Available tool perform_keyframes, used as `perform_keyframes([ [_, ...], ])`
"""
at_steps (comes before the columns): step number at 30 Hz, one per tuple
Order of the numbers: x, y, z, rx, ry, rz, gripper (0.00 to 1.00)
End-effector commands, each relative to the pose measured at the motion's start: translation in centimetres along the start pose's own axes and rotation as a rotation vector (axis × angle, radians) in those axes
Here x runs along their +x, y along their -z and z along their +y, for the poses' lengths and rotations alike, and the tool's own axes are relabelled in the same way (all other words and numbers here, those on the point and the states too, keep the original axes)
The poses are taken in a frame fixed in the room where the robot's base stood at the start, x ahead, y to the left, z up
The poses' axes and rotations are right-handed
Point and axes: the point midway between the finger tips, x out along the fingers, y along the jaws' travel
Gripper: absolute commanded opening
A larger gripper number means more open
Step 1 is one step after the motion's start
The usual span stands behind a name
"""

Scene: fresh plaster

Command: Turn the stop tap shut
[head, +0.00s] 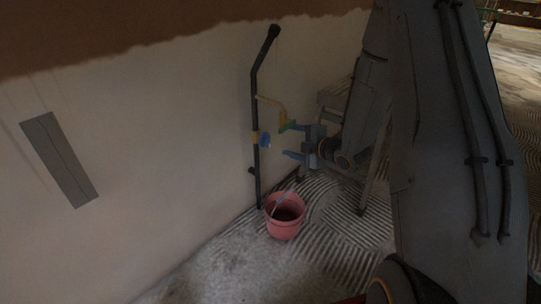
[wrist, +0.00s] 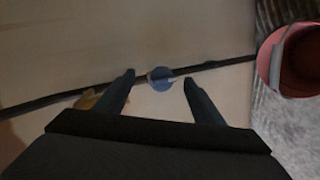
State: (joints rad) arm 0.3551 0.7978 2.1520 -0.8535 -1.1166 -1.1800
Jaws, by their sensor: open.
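The tap with a round blue handle (head: 264,141) sits on a dark upright pipe (head: 256,110) against the plaster wall. I take it to be the stop tap. My gripper (head: 287,140) is open and empty to the right of the handle, with a gap between. In the wrist view, the blue handle (wrist: 160,80) shows between the fingertips of my gripper (wrist: 158,77), apart from both. A pale bar shows on the handle, and the pipe runs across behind it. A brass-yellow fitting (head: 282,113) is above, near the upper finger; it is partly hidden in the wrist view (wrist: 86,101).
A pink bucket (head: 285,227) stands on the floor below the pipe. A pale curved pipe (head: 268,99) leads to the brass fitting. A grey plate (head: 60,160) is on the wall at left. The floor (head: 230,262) at front left is clear.

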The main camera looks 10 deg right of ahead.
Motion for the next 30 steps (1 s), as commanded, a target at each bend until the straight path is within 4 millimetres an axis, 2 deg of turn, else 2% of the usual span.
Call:
perform_keyframes([
  [1, 1.0, -0.6, -1.6, -0.028, -0.028, 0.026, 0.62],
  [4, 1.7, -0.8, -3.2, -0.102, -0.103, 0.092, 0.62],
  [6, 1.4, -0.6, -3.6, -0.158, -0.163, 0.14, 0.62],
  [12, 0.2, 0.0, -3.8, -0.254, -0.281, 0.214, 0.62],
  [15, 0.5, 0.3, -3.8, -0.269, -0.3, 0.225, 0.62],
  [30, 6.7, 2.0, -2.1, -0.269, -0.3, 0.226, 0.62],
])
